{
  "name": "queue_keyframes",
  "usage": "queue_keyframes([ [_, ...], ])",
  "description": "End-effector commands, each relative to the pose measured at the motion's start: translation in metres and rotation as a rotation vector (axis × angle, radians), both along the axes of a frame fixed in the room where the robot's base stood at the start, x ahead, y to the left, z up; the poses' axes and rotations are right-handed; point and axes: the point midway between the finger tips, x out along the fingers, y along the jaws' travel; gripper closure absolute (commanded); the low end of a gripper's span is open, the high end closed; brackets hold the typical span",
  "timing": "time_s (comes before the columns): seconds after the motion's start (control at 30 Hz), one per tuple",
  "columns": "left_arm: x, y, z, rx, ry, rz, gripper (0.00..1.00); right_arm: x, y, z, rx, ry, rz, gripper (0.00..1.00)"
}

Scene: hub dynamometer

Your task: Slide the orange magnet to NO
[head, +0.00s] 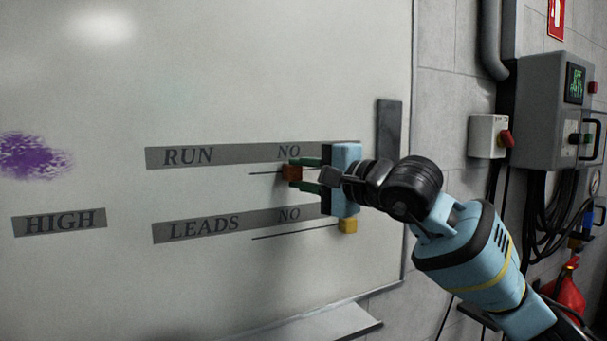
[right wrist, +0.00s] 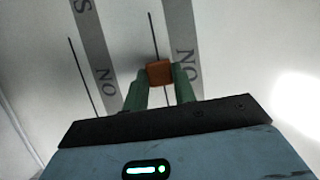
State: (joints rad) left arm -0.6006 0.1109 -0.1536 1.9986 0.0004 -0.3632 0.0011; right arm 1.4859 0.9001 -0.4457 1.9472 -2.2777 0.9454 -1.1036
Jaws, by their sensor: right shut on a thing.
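The orange magnet (head: 292,173) sits on the whiteboard, on the thin black line under the RUN strip (head: 205,156), below the word NO. My right gripper (head: 298,174) is shut on it, one green finger above and one below. In the right wrist view the orange magnet (right wrist: 160,72) is between the two green fingertips (right wrist: 160,82), close to the NO lettering (right wrist: 186,66). The line runs out past the magnet on its far side. The right end of the RUN strip is hidden behind my gripper. My left gripper is not in view.
A yellow magnet (head: 348,226) is just below my right gripper, by the line under the LEADS strip (head: 205,227). A HIGH label (head: 59,222) and a purple smudge (head: 32,157) are at left. A tray (head: 320,325) juts out below. Wall boxes (head: 545,110) stand at right.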

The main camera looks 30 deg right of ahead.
Motion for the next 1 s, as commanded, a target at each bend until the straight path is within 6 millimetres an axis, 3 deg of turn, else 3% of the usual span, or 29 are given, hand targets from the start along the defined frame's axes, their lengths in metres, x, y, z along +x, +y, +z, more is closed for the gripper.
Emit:
queue_keyframes([
  [0.37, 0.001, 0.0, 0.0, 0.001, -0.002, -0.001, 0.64, -0.001, 0.003, 0.0, 0.001, -0.002, 0.007, 1.0],
  [0.4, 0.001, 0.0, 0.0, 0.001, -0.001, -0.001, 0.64, -0.001, 0.003, 0.0, 0.001, -0.002, 0.008, 0.72],
  [0.57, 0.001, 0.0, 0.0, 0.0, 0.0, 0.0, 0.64, 0.0, 0.002, 0.0, 0.001, -0.002, 0.005, 0.51],
  [0.87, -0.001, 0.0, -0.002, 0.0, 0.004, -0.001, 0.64, -0.001, 0.0, 0.0, 0.0, -0.001, 0.001, 0.51],
  [1.0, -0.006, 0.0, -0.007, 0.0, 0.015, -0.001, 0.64, -0.012, -0.005, -0.002, -0.001, 0.0, 0.0, 0.51],
])
